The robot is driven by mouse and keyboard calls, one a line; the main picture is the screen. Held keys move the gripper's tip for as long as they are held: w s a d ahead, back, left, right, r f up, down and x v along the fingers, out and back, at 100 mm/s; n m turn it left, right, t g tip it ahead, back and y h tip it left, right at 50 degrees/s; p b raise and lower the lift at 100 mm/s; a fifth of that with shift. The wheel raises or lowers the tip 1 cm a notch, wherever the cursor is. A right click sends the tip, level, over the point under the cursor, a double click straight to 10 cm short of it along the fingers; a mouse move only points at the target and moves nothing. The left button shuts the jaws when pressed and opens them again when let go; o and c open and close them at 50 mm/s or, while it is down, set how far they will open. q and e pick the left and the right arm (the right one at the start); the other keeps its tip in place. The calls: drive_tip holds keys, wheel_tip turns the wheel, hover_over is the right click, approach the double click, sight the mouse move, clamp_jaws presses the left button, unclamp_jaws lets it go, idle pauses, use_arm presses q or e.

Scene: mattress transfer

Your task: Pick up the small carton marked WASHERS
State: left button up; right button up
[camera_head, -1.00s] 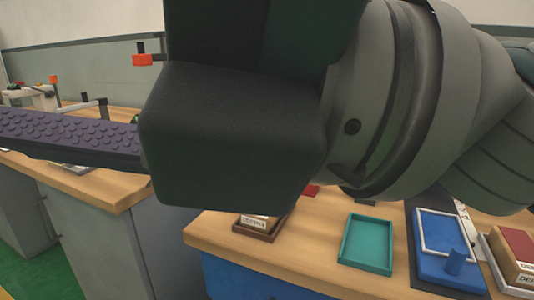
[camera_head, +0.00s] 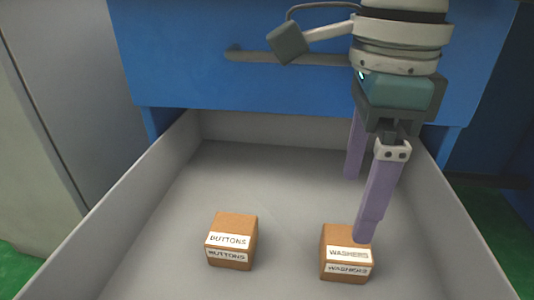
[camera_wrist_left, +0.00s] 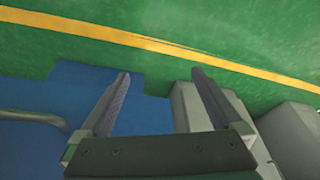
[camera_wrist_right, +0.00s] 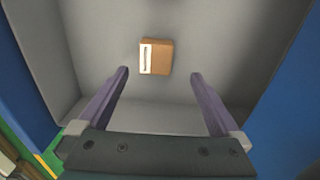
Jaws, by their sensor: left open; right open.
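The WASHERS carton (camera_head: 346,254) is a small brown box with white labels, standing at the right in an open grey drawer (camera_head: 270,165). A similar carton marked BUTTONS (camera_head: 232,240) stands to its left. My right gripper (camera_head: 358,208) is open and empty, pointing down over the drawer; one purple fingertip overlaps the WASHERS carton's top right corner in the head view. In the right wrist view, one brown carton (camera_wrist_right: 157,57) lies beyond the open fingers (camera_wrist_right: 160,75); its label is unreadable there. My left gripper (camera_wrist_left: 160,75) is open and empty in the left wrist view.
The drawer's side walls (camera_head: 450,220) rise on both sides of the cartons. The blue cabinet front (camera_head: 210,60) with a bar handle stands behind. Bare drawer floor lies between and behind the cartons. The left wrist view shows green floor (camera_wrist_left: 230,30) with a yellow line.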

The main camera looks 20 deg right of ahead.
sight(347, 243)
wheel_tip(347, 243, down, 5)
drive_tip(key=shift+s+r+b, duration=0.1)
drive_tip(key=shift+r+b, duration=0.05)
drive_tip(key=shift+b, duration=1)
drive_tip(key=f+b, duration=0.2)
drive_tip(key=f, duration=0.1)
drive_tip(key=f+b, duration=0.1)
drive_tip(key=f, duration=0.1)
drive_tip(key=shift+s+a+b, duration=0.1)
drive_tip(key=shift+s+b, duration=0.2)
drive_tip(key=shift+b, duration=0.05)
drive_tip(key=shift+r, duration=0.1)
drive_tip(key=shift+c, duration=0.5)
drive_tip(key=c, duration=1.2)
drive_tip(key=shift+c, duration=0.9)
